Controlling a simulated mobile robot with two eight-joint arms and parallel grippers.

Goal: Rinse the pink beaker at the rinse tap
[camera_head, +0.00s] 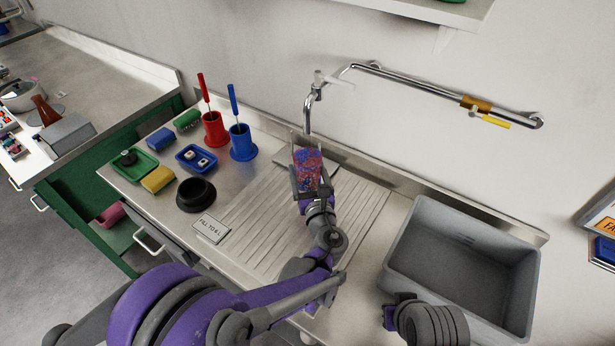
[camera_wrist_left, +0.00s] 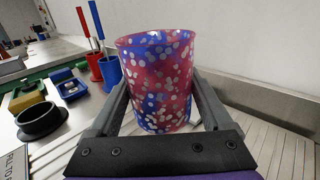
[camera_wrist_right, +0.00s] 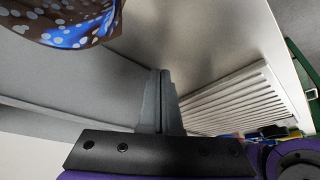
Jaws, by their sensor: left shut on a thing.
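The pink beaker (camera_head: 307,168), with blue and white spots, stands upright between the fingers of my left gripper (camera_head: 309,190). It fills the middle of the left wrist view (camera_wrist_left: 158,80), with a finger of my left gripper (camera_wrist_left: 160,115) on each side. The chrome rinse tap (camera_head: 308,112) has its spout just above the beaker in the head view. I see no clear water stream. My right gripper (camera_wrist_right: 160,100) looks shut and empty, its fingers together; in the head view it (camera_head: 390,314) is low beside the grey tub.
The ribbed drainboard (camera_head: 245,225) lies under my left arm. The grey tub (camera_head: 460,262) stands at right and looks empty. A red cup (camera_head: 215,130) and a blue cup (camera_head: 242,145) hold brushes. A black ring (camera_head: 196,195) lies left. A spotted object (camera_wrist_right: 65,25) in the right wrist view is unclear.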

